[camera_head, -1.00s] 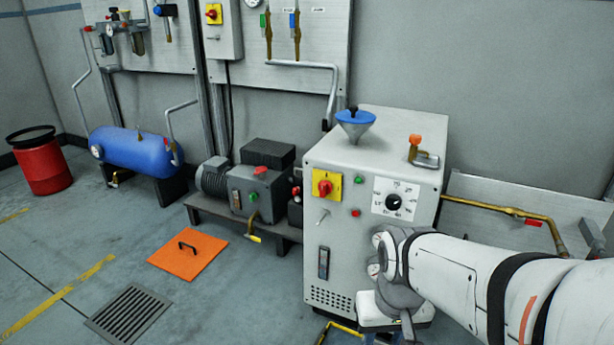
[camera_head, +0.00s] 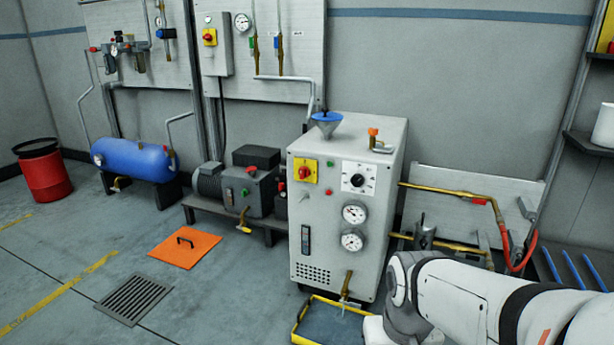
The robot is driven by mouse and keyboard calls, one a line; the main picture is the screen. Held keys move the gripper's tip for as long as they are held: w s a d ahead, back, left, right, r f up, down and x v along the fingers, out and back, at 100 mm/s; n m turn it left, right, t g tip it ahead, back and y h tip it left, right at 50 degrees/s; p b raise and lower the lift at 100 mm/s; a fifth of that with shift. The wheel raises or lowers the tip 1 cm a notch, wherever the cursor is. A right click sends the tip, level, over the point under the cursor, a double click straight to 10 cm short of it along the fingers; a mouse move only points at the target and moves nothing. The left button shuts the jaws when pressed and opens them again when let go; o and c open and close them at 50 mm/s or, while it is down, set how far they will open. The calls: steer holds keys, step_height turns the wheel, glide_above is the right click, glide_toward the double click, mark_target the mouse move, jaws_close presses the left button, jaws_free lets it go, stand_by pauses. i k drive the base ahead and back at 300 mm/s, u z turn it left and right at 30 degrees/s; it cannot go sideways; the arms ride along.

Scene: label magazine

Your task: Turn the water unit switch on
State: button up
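A light grey cabinet unit (camera_head: 334,258) with two gauges and a dial stands right of centre; it appears to be the water unit. Its red rotary switch (camera_head: 304,171) sits on a yellow plate at the front's upper left. The knob's exact setting is too small to read. A green lamp (camera_head: 330,164) and a red lamp (camera_head: 328,191) are beside it. My white arm comes in from the lower right, below and right of the switch and well apart from it. My gripper's fingers do not show.
A yellow-rimmed tray (camera_head: 298,322) lies under the unit's brass tap (camera_head: 346,286). A pump (camera_head: 243,188) stands left of the unit. Brass pipes (camera_head: 447,189) run right. Floor is free at front left.

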mark_target(304, 171)
steer(key=z, duration=0.05)
steer(key=i, duration=1)
steer(key=z, duration=0.05)
